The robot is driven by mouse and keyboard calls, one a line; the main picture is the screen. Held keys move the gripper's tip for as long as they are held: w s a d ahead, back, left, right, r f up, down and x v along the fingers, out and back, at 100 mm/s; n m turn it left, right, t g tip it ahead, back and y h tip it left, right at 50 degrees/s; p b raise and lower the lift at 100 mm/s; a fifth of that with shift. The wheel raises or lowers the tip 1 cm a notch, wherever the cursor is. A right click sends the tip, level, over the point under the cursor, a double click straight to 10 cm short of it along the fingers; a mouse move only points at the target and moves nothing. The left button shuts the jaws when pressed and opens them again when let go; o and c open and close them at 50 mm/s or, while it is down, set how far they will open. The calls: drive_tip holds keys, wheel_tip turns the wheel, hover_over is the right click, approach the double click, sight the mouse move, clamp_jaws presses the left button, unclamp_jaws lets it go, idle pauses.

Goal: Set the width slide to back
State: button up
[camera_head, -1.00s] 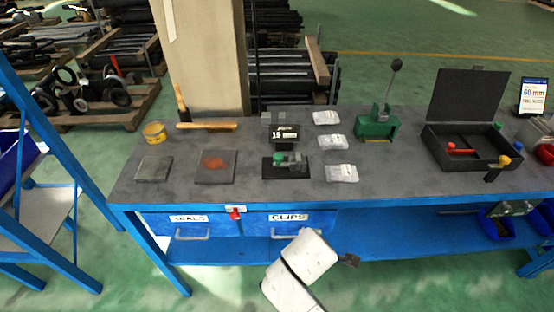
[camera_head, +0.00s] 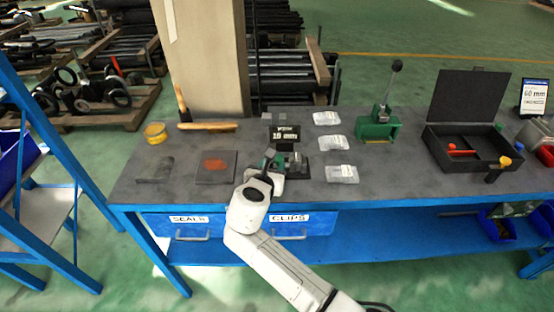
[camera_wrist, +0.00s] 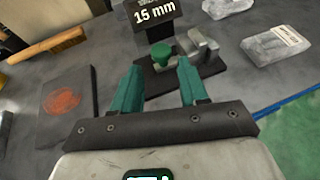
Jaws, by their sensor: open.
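The small fixture on a black base (camera_head: 300,175) stands near the front middle of the bench. In the wrist view it shows a green knob (camera_wrist: 161,52) and grey metal blocks (camera_wrist: 202,46) to the right of the knob. A black sign (camera_wrist: 154,14) reading 15 mm stands behind it. It also shows in the head view (camera_head: 286,134). I cannot tell which part is the width slide or its setting. My gripper (camera_wrist: 160,72) has two green fingers spread apart with nothing between them. The knob lies just beyond and between the fingertips; I see no contact. In the head view my arm partly covers the fixture.
A dark plate with a rust-coloured patch (camera_head: 215,166) lies left of the fixture. Several clear bags, one here (camera_head: 341,174), lie to its right. A green lever press (camera_head: 378,128) and an open black case (camera_head: 466,150) stand farther right. A brush (camera_wrist: 48,45) lies back left.

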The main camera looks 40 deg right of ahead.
sight(278, 158)
drive_tip(key=x, duration=0.6)
drive_tip(key=shift+s, duration=0.1)
clamp_jaws()
drive_tip(key=shift+a, duration=0.1)
